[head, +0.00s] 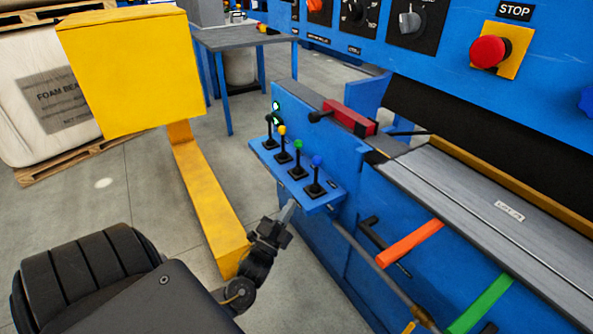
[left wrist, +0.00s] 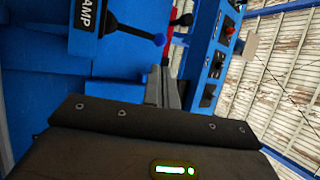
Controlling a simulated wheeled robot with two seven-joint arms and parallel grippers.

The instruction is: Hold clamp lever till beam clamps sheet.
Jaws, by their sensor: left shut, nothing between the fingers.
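A row of levers stands on a small blue shelf (head: 326,203) on the machine's side. The blue-knobbed lever (head: 316,174) is at the near end. In the left wrist view a blue-knobbed lever (left wrist: 135,34) stands beside a label (left wrist: 88,14) ending in "AMP". My left gripper (head: 288,212) is shut and empty, just below and left of that lever; its grey fingers (left wrist: 163,88) show below the knob in the left wrist view, with no clear contact. A long grey plate (head: 470,195) lies on the machine; I cannot tell whether it is beam or sheet. My right gripper is out of view.
A yellow box on a post (head: 135,70) stands left of the levers. A red part (head: 349,118) sits above the shelf. Orange (head: 410,243) and green (head: 482,303) bars lie along the machine's front. A red stop button (head: 488,51) is at upper right.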

